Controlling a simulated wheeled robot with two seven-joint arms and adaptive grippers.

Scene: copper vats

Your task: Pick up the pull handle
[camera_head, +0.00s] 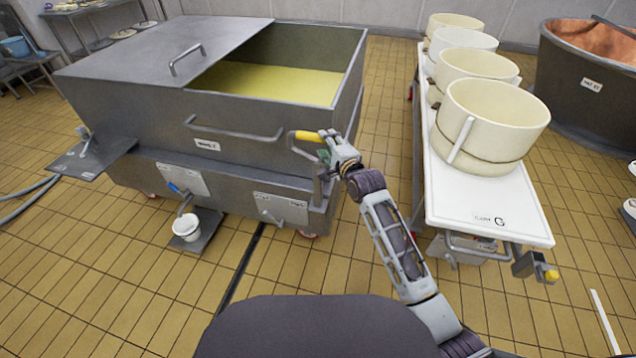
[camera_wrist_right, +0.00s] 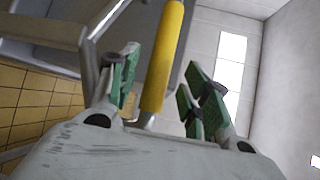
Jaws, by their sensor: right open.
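A pull handle (camera_head: 307,136) with a yellow grip sticks out at the right front corner of the grey metal vat. My right gripper (camera_head: 325,148) is at this corner, close to the yellow grip. In the right wrist view the yellow grip (camera_wrist_right: 163,55) stands between the green-padded fingers of my right gripper (camera_wrist_right: 165,88). The fingers are apart, with a gap on both sides of the grip. I cannot tell the grip's exact depth between the fingers. My left gripper does not show.
The vat (camera_head: 130,115) holds yellow liquid under a half-open lid (camera_head: 165,55). A grey bar handle (camera_head: 235,133) runs along its front. A white table (camera_head: 485,205) with several cream tubs (camera_head: 490,115) stands at the right. Tiled floor between vat and table is clear.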

